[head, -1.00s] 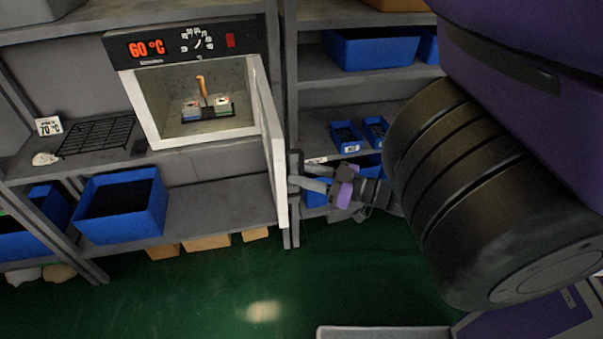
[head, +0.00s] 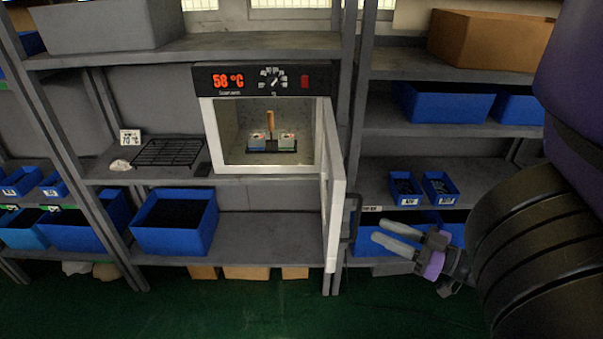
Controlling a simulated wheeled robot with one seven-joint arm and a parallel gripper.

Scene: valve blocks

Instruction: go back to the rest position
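My gripper (head: 388,236) is at the lower right, just right of the open oven door (head: 332,190). Its two grey fingers point left and show a gap between them, with nothing held. The oven (head: 262,118) stands on the middle shelf with its door swung out towards me. Its display reads 58 °C. Inside are two small blocks, a left one (head: 257,139) and a right one (head: 287,140), on a dark tray (head: 272,150). An upright orange-brown handle (head: 270,120) stands between them. My dark arm covers the right edge of the view.
A wire rack (head: 168,153) lies left of the oven beside a 70 °C card (head: 130,138) and a crumpled white cloth (head: 120,165). A blue bin (head: 175,222) stands on the shelf below. Small blue bins (head: 404,190) stand right of the door. The green floor (head: 235,315) in front is clear.

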